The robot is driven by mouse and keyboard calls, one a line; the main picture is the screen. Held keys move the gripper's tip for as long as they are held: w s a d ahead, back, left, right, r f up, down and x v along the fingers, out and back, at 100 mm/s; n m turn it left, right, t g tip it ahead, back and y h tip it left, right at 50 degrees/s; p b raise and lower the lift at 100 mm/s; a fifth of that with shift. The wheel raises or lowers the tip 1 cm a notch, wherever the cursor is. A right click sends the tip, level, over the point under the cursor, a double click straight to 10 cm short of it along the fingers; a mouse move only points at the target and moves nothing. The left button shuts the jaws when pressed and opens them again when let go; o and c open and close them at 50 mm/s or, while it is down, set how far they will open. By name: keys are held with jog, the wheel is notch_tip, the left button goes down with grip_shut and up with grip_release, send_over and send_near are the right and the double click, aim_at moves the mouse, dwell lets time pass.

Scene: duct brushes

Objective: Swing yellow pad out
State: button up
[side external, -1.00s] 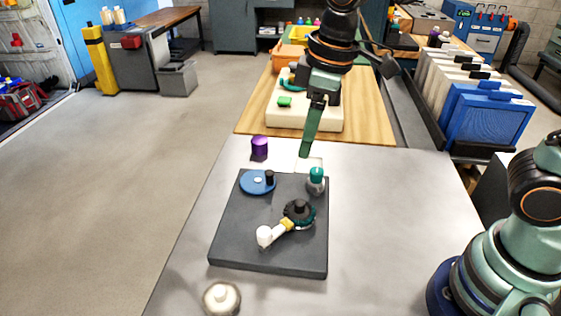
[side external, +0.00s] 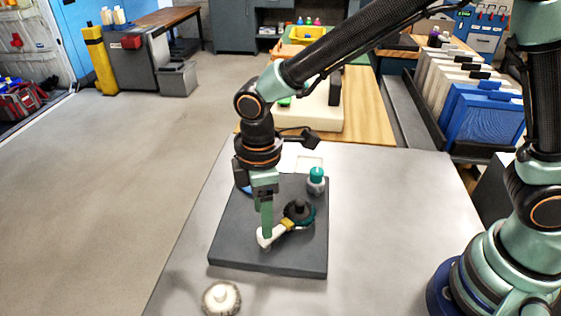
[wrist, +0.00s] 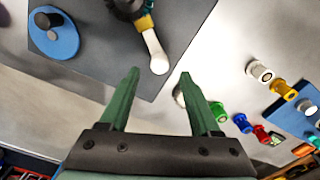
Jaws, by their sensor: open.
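A yellow pad (side external: 288,224) sits on a short arm with a white rounded end (side external: 263,241), beside a black knob (side external: 298,209) with teal at its base. All lie on a dark square board (side external: 235,250). In the wrist view the yellow pad (wrist: 147,23) is near the top and the white end (wrist: 159,66) points down between my fingertips. My gripper (side external: 266,234) is open and reaches down at the white end; it also shows in the wrist view (wrist: 159,75). I cannot tell whether the fingers touch the white end.
A blue disc (wrist: 53,35) with a black peg is on the board, mostly hidden by my arm in the side view. A grey, teal-topped piece (side external: 316,181) stands at the board's right. A round pale brush (side external: 221,298) is in front.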

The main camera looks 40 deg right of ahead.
aim_at(276, 229)
jog(key=shift+f, duration=2.05)
jog(key=shift+c, duration=0.3)
grip_shut()
